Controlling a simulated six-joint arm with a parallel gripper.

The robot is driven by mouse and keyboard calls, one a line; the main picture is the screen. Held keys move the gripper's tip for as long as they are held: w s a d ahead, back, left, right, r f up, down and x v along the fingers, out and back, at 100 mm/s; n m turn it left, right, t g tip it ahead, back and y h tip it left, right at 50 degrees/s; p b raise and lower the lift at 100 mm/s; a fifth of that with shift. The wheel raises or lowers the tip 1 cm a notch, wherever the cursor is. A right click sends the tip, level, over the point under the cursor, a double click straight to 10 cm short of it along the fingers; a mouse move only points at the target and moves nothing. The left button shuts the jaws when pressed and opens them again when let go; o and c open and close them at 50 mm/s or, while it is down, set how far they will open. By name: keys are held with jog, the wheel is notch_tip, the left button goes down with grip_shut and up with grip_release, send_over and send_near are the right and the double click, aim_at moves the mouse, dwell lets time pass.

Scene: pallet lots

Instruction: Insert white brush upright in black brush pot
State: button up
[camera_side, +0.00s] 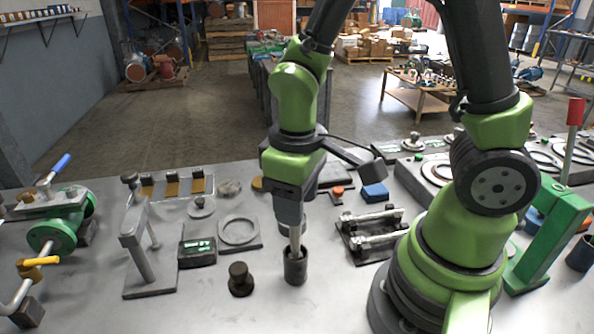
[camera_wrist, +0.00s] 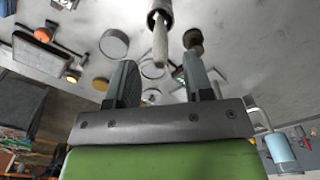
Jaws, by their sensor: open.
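The white brush (camera_side: 296,240) stands about upright in the black brush pot (camera_side: 295,268) on the grey table. Its lower end is hidden inside the pot. My gripper (camera_side: 291,222) is right above the pot, pointing down, with its fingers around the brush's upper end in the side view. In the wrist view my gripper (camera_wrist: 160,62) is open, with a finger to either side. There the brush (camera_wrist: 160,42) sticks out of the pot (camera_wrist: 160,8), with clear gaps between it and the fingers. Whether the brush touches the pot floor is hidden.
A dark knob-like part (camera_side: 240,279) stands just left of the pot. A ring plate (camera_side: 238,232) and a box with green lights (camera_side: 197,252) lie behind it. A rail fixture (camera_side: 372,235) is to the right. The table in front is clear.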

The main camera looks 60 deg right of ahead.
notch_tip(320, 180, up, 9)
dwell(0.3)
dwell(0.7)
jog(key=s+d+r+m+t+y, duration=0.1)
jog(key=s+r+m+t+y, duration=0.1)
jog(key=s+r+m+t, duration=0.3)
notch_tip(320, 180, up, 2)
jog(key=shift+s+d+m+t, duration=0.25)
jog(key=shift+s+m+t, duration=0.15)
jog(key=shift+s+t, duration=0.6)
